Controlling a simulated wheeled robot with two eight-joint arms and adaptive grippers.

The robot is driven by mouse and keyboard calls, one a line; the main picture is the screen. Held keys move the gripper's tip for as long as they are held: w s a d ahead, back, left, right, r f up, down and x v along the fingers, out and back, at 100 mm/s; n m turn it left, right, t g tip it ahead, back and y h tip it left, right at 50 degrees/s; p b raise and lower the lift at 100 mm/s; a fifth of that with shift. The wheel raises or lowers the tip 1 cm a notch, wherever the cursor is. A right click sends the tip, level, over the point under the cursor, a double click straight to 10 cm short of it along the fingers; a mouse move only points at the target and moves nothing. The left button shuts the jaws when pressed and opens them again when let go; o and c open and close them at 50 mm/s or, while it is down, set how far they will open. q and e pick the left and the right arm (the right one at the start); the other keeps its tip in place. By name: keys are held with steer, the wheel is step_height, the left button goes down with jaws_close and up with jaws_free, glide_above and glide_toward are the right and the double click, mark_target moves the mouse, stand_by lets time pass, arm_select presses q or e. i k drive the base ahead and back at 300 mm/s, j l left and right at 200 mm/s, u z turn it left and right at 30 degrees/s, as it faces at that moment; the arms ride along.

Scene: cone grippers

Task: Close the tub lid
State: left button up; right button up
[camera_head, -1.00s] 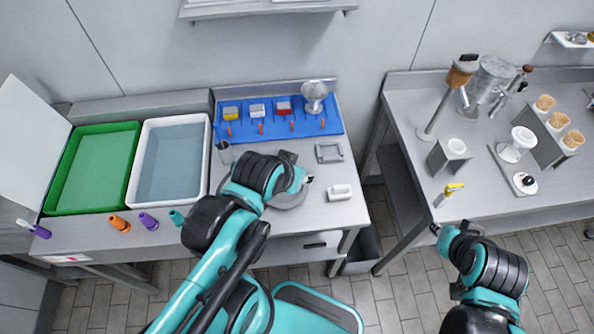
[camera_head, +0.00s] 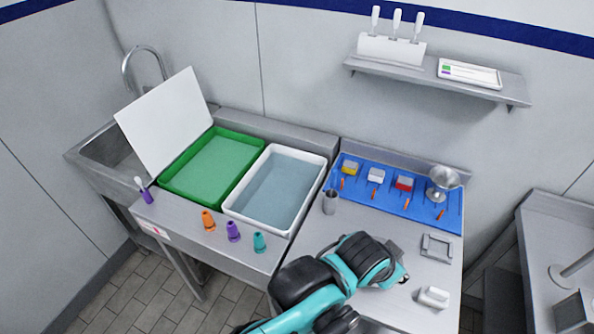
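The green tub (camera_head: 213,168) sits on the left part of the steel counter. Its white lid (camera_head: 166,120) stands tilted up along the tub's left side, so the tub is open. A white tub (camera_head: 277,190) with bluish contents stands right beside it, with no lid on it. My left arm comes in from the bottom, and its gripper (camera_head: 402,278) is over the counter's right part, well right of both tubs. Its fingers are too small and partly hidden to judge. My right gripper is out of view.
An orange cone (camera_head: 208,220), a purple cone (camera_head: 233,231) and a teal cone (camera_head: 259,242) stand along the front edge before the tubs. A purple-handled tool (camera_head: 145,190) is near the left front corner. A metal cup (camera_head: 330,201) and a blue mat (camera_head: 394,198) lie to the right.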

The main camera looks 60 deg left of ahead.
mark_target(162, 124)
steer(key=u, duration=2.45)
steer(key=j, duration=1)
